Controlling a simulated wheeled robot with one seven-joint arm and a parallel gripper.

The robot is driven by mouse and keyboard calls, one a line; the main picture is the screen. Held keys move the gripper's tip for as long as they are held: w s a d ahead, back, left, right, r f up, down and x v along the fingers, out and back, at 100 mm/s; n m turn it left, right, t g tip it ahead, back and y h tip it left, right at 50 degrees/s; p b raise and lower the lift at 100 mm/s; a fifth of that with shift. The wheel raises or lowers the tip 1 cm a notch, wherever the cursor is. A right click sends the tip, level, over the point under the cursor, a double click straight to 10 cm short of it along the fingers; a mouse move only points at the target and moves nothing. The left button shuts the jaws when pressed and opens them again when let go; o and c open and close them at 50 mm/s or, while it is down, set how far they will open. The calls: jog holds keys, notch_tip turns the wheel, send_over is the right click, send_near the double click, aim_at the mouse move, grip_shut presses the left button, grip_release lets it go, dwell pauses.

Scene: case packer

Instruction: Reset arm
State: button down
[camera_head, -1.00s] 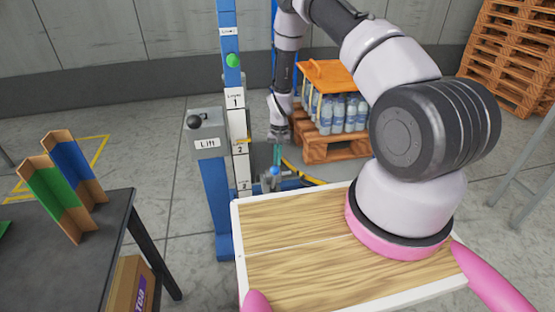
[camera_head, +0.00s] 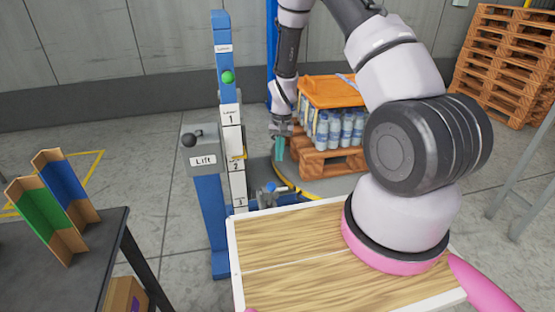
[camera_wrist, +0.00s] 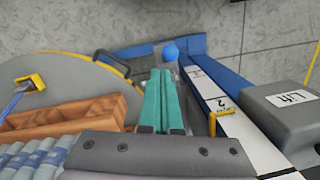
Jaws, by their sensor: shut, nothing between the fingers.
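My arm reaches from the wood-topped base out and over to the gripper. I see no contact between the fingers and anything around them.
The blue lift post (camera_head: 222,60) with a green knob and level marks stands just left of my gripper, beside the grey Lift box (camera_head: 203,160). Bottles (camera_head: 340,128) under an orange cover (camera_head: 330,91) stand on a pallet (camera_head: 335,162) at right. A dark table (camera_head: 75,250) stands at left.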

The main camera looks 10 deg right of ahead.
jog(key=shift+r, duration=0.1)
jog(key=s+d+r+t, duration=0.1)
jog(key=s+r+t, duration=0.1)
jog(key=r, duration=1.4)
jog(key=s+d+r+t, duration=0.1)
jog(key=s+r+t, duration=0.1)
jog(key=r, duration=1.3)
jog(key=s+d+r+t, duration=0.1)
jog(key=s+r+t, duration=0.1)
jog(key=s+r, duration=0.6)
jog(key=s+d+r+m+t+y, duration=0.1)
jog(key=s+r, duration=0.6)
jog(key=s, duration=0.5)
jog(key=shift+s+d+r+t, duration=0.3)
jog(key=shift+s+r+t, duration=0.1)
jog(key=shift+d, duration=0.1)
